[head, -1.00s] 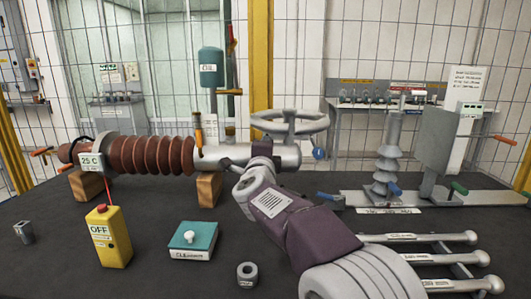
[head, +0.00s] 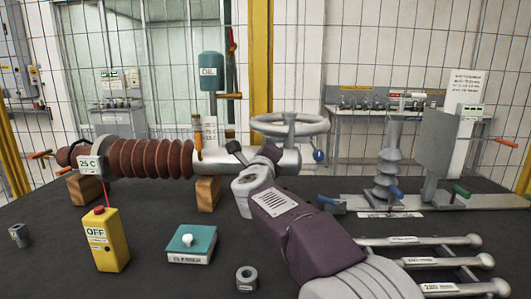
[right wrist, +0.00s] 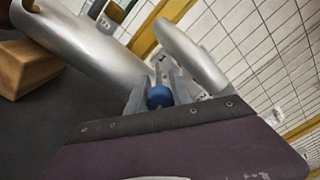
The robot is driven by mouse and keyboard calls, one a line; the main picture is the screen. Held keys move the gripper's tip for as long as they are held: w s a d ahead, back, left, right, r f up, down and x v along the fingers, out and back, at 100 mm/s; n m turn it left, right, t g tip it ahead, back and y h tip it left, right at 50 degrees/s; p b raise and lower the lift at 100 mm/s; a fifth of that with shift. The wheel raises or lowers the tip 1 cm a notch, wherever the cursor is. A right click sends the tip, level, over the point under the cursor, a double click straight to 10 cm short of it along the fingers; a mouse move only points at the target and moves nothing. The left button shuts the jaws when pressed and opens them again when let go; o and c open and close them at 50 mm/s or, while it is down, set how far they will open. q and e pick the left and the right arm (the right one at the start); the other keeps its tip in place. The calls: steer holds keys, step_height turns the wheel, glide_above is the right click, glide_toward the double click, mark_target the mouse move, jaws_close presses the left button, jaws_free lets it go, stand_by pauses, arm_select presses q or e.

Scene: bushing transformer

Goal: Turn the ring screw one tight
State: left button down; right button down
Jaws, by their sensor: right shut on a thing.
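A round blue knob (right wrist: 160,98) sits between the two grey fingers of my right gripper (right wrist: 161,88) in the right wrist view. The gripper is shut on it, close to the grey metal tube. I cannot tell whether this knob belongs to ring screw one. In the head view my right wrist covers the fingertips near the tube (head: 288,159), below the grey handwheel (head: 289,119). A blue ball (head: 318,155) shows just right of the tube's end. My left gripper is not in view.
The brown ribbed bushing (head: 150,158) rests on wooden blocks (head: 208,193). Several grey rods (head: 430,240) lie at right.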

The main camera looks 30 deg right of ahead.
stand_by(0.4)
steer(key=c, duration=1.1)
jaws_free()
steer(key=shift+c, duration=0.2)
steer(key=shift+f, duration=0.1)
